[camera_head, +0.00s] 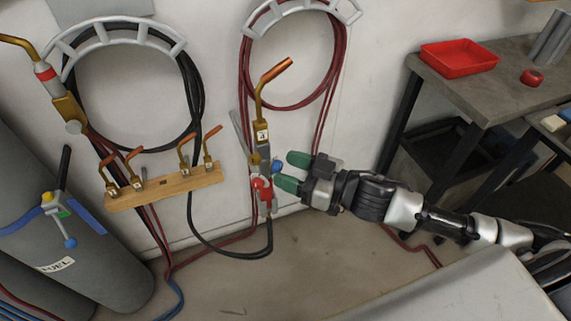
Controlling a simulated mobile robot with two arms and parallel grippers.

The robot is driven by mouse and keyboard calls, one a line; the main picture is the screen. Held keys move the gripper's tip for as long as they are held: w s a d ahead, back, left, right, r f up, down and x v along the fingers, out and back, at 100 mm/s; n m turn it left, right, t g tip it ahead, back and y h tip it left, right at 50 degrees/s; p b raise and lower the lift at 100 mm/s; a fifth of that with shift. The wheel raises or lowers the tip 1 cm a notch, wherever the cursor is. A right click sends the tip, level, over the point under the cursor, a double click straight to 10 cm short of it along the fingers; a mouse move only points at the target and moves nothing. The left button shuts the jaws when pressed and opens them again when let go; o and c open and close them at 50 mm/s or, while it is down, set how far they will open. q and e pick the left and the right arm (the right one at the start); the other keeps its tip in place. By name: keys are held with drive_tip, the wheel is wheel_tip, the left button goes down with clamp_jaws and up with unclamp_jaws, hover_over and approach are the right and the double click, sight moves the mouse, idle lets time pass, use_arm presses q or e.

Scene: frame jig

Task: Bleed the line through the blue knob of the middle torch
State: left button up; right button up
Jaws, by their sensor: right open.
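The middle torch (261,131) stands upright against the wall, with a copper tip bent to the right and a small numbered tag. Its blue knob (277,167) sticks out on the right side of its body. A red knob (259,183) sits lower on the same body. My right gripper (284,170) comes in from the right, with its two green fingertips spread apart. In the picture the blue knob lies at the opening between the fingertips. I cannot tell whether either finger touches it. My left gripper is not in view.
Another torch (64,103) hangs at the left beside a hose hanger. A wooden rack (165,187) with several copper nozzles is on the wall. Grey cylinders (110,262) stand at lower left. A workbench (480,95) with a red tray (459,58) is at right. Hoses run along the floor.

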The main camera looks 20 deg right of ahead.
drive_tip(key=shift+w+a, duration=0.4)
drive_tip(key=shift+a, duration=0.05)
drive_tip(key=c, duration=0.9)
